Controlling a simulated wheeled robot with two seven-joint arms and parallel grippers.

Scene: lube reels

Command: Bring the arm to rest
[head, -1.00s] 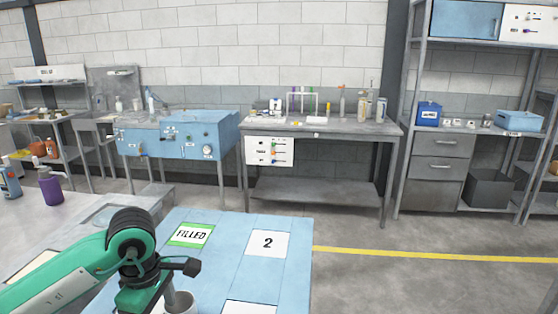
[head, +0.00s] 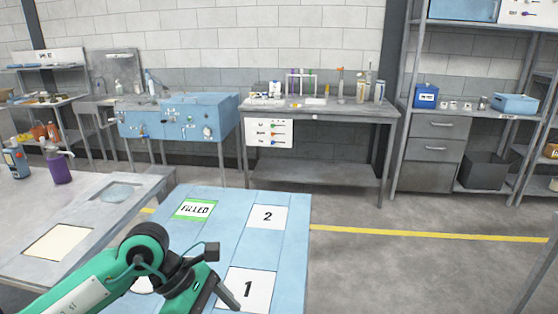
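My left arm comes in from the lower left, green with dark joints. Its gripper (head: 228,298) is at the bottom of the head view, over the blue worktop (head: 240,228) beside the card marked 1 (head: 250,288). Only a dark finger part shows, so I cannot tell whether it is open or shut; no held object is visible. A white item (head: 143,286) is mostly hidden behind the arm, and I cannot tell what it is. A green-edged card marked FILLED (head: 194,209) and a card marked 2 (head: 267,217) lie farther back. My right gripper is not in view.
A grey table (head: 105,218) at the left holds a purple bottle (head: 58,168) and other bottles. A blue bench (head: 180,120), a grey workbench (head: 320,113) and shelving (head: 430,163) stand by the wall. The floor right of the blue worktop is clear.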

